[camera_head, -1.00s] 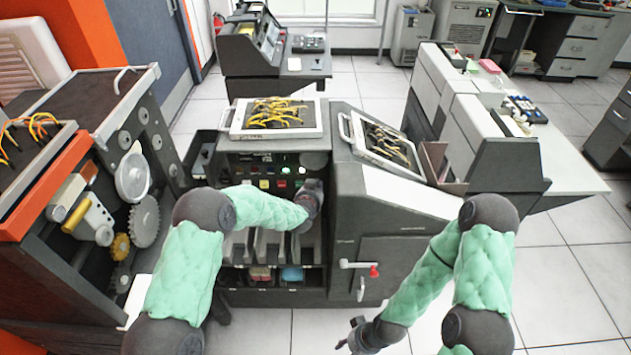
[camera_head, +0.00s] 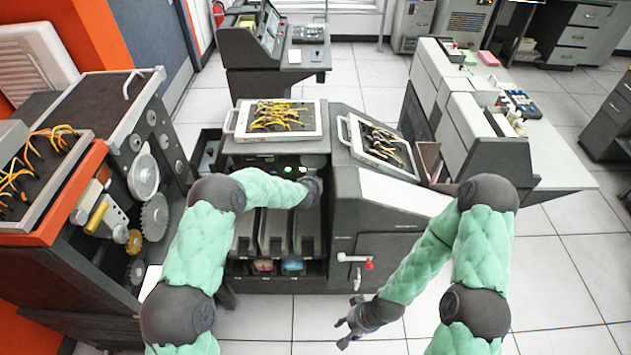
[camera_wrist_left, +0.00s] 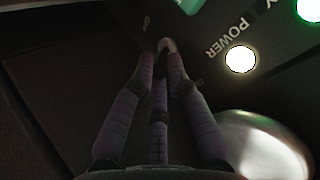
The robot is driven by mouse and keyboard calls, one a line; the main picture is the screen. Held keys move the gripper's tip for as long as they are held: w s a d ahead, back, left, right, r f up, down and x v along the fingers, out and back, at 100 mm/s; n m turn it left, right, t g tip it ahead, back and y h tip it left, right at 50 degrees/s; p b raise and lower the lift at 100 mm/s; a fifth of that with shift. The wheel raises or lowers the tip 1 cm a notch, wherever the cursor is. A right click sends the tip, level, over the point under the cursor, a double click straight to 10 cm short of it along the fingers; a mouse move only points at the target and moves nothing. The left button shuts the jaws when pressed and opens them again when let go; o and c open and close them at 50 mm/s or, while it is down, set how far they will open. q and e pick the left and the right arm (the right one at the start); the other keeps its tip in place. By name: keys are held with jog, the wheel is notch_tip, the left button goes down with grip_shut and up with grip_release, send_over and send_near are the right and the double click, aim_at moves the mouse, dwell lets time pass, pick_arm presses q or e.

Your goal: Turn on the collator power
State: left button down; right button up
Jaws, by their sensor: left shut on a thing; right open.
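The collator (camera_head: 382,250) is the dark grey machine in the middle of the head view. Its front panel has a green light and a white light, partly covered by my left arm. In the left wrist view, a lit white round lamp (camera_wrist_left: 240,59) sits by the word POWER. My left gripper (camera_wrist_left: 167,55) points at the panel, its fingers closed together on a small pale round knob (camera_wrist_left: 166,43) left of that word. The fingers hide most of the knob. My right gripper (camera_head: 350,325) is open and empty, low in front of the collator.
Two plugboards with yellow wires, one on the left (camera_head: 276,134) and one on the right (camera_head: 365,146), lie on the collator top. A machine with gears (camera_head: 110,215) stands close at the left.

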pick_arm(q)
jog(key=shift+d+f, duration=0.1)
jog(key=c, duration=1.2)
grip_release()
jog(key=v, duration=1.2)
